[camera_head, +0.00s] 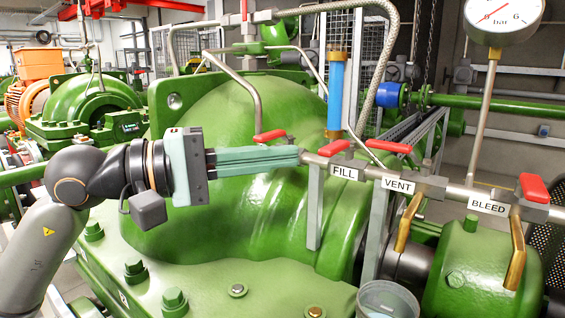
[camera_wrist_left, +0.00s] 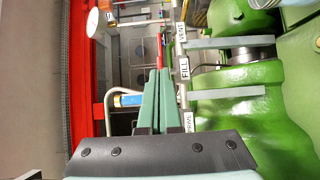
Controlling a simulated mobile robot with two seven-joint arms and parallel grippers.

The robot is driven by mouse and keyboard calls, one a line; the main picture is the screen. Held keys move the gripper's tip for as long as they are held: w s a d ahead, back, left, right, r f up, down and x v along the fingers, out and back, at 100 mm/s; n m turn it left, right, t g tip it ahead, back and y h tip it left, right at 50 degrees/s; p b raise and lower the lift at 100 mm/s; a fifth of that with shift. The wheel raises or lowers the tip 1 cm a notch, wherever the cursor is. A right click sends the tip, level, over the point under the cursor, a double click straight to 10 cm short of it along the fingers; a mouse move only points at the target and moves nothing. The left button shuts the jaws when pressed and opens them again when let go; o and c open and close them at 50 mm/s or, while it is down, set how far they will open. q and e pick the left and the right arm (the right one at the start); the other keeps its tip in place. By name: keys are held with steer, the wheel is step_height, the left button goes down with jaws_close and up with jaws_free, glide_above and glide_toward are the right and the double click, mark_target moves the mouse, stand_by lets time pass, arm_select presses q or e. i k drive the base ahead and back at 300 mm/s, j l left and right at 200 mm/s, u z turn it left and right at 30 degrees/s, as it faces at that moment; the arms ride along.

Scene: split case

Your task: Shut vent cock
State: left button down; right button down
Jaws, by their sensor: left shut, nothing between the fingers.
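The label VENT (camera_head: 398,185) is on the grey pipe rail, and a red lever handle (camera_head: 388,146) lies above it. The label also shows in the left wrist view (camera_wrist_left: 181,32). My left gripper (camera_head: 300,156) comes in from the left with its green fingers shut and empty. Its tips end beside the pipe, left of the FILL label, apart from the VENT label in the head view. In the left wrist view, a red handle (camera_wrist_left: 161,50) shows just beyond the fingertips (camera_wrist_left: 159,72); I cannot tell whether they touch. My right gripper is not in view.
Other red handles sit by the FILL label (camera_head: 344,173), by the BLEED label (camera_head: 489,206) and above my left fingers (camera_head: 270,136). Brass spouts (camera_head: 408,220) hang below the pipe. A clear cup (camera_head: 388,300) stands below. A pressure gauge (camera_head: 503,20) rises at right.

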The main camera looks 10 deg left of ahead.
mark_target(399, 147)
steer(key=k+j, duration=0.1)
steer(key=k, duration=1)
